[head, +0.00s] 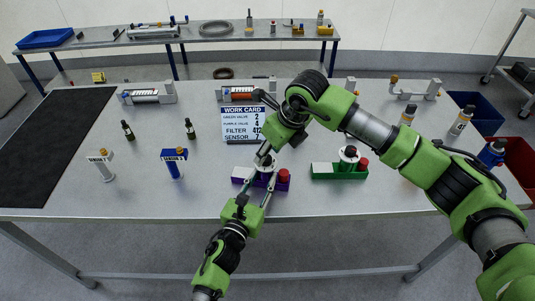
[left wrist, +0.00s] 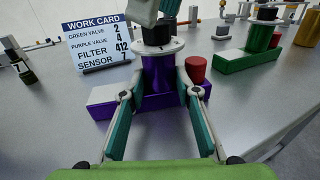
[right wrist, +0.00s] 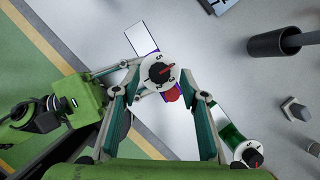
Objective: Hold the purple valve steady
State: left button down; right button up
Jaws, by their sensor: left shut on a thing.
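The purple valve (head: 282,186) stands upright near the table's front edge, with a white block, a red cap and a round white dial on its purple body. My left gripper (head: 263,178) is shut on the valve's purple upright (left wrist: 158,78), one finger on each side. My right gripper (head: 264,157) is above the valve. In the right wrist view its open fingers are on either side of the numbered dial (right wrist: 162,73), which has a black knob with a red pointer. Contact with the knob cannot be told. The work card (head: 244,124) reads purple valve 4.
The green valve (head: 340,172) stands just to the right. A blue sensor-like post (head: 174,163) and a grey post (head: 102,166) stand left, with two small dark bottles behind. Clear table lies between them and the purple valve.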

jog(key=v, duration=1)
pick_arm(q)
jog(key=c, duration=1.5)
grip_release()
jog(key=shift+o, duration=0.2)
jog(key=shift+s, duration=0.1)
